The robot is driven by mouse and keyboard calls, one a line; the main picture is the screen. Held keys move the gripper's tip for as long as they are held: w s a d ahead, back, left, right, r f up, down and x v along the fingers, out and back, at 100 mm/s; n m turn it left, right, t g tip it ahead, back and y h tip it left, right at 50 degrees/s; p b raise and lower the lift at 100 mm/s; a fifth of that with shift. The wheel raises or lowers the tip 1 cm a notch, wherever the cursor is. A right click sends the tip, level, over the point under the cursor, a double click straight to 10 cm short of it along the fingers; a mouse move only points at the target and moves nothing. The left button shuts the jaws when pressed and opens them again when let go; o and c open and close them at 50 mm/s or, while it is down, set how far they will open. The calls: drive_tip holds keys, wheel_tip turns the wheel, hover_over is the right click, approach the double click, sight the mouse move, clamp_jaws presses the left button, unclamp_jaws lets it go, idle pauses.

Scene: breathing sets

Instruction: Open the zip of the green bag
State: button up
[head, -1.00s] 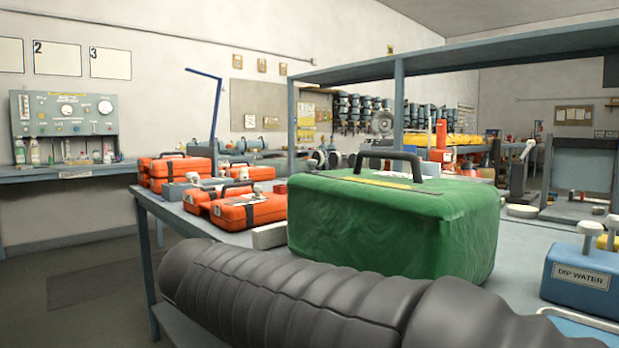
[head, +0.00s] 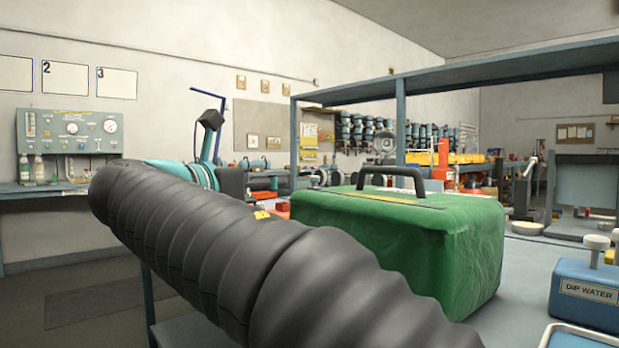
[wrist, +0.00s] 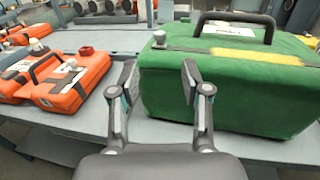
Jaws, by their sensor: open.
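The green bag (head: 455,245) stands on the grey table with its black handle (head: 391,178) upright on top. In the wrist view the bag (wrist: 225,85) fills the upper right, with a yellow strip (wrist: 258,56) along its top and a small pale knob (wrist: 159,38) at its top left corner, which may be the zip pull. My gripper (wrist: 158,75) is open and empty, its fingers pointing at the bag's left end. The right finger overlaps the bag in the picture; I cannot tell whether it touches. In the head view my arm hides the bag's left front and the fingertips.
Orange cases (wrist: 68,80) lie on the table left of the bag. A shelf frame (head: 400,125) stands over the table's far side.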

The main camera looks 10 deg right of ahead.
sight(312, 177)
drive_tip(key=x, duration=1.3)
drive_tip(key=shift+w+b, duration=0.1)
drive_tip(key=shift+b, duration=0.2)
clamp_jaws()
